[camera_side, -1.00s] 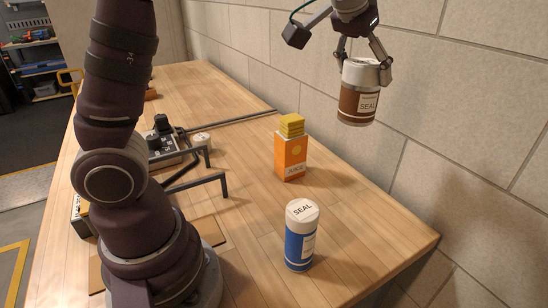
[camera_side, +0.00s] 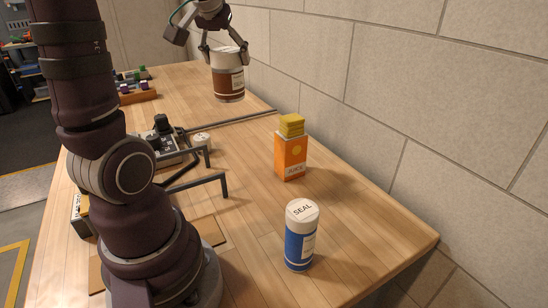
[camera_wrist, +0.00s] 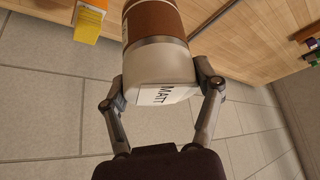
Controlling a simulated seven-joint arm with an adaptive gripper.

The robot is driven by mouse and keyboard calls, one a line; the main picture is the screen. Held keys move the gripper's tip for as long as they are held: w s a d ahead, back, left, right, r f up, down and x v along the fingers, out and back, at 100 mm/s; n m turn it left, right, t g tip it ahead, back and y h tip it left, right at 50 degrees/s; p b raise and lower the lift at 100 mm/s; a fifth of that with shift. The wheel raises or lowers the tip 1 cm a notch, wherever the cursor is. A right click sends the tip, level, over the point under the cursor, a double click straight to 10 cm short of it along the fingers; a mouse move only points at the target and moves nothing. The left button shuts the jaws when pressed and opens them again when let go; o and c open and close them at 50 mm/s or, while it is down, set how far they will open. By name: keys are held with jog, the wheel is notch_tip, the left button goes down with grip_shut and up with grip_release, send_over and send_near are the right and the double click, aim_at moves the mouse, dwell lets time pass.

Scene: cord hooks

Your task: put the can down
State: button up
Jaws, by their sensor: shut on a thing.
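A brown can with a pale top and a white label (camera_side: 228,82) is held upright in the air above the far part of the table. My gripper (camera_side: 226,50) is shut on its pale upper part. In the wrist view the can (camera_wrist: 152,45) sits between my two fingers (camera_wrist: 163,90), its pale end toward the camera with lettering on it. Below the can is the wooden table (camera_side: 350,240); the can is clear of it.
An orange juice carton (camera_side: 291,155) with yellow blocks on top and a blue can marked SEAL (camera_side: 301,236) stand on the table. Dark hooks (camera_side: 205,185) and a control box (camera_side: 168,150) are at the left. A wooden rack (camera_side: 137,95) lies at the far end. A block wall (camera_side: 430,100) borders the right.

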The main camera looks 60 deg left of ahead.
notch_tip(320, 180, down, 21)
jog(key=shift+w+d+r, duration=0.1)
jog(key=shift+r, duration=0.05)
jog(key=o, duration=1.2)
jog(key=shift+o, duration=0.2)
jog(key=v, duration=1.2)
jog(key=d+r+m+h, duration=0.2)
jog(key=d+m, duration=0.3)
jog(key=d, duration=0.3)
jog(key=d+r+m+t+h, duration=0.1)
jog(key=d+m, duration=0.3)
jog(key=d, duration=0.4)
jog(key=shift+s+d+r+m+t+h, duration=0.2)
jog(key=shift+s+r+m+t+h, duration=0.15)
jog(key=shift+r+h, duration=0.4)
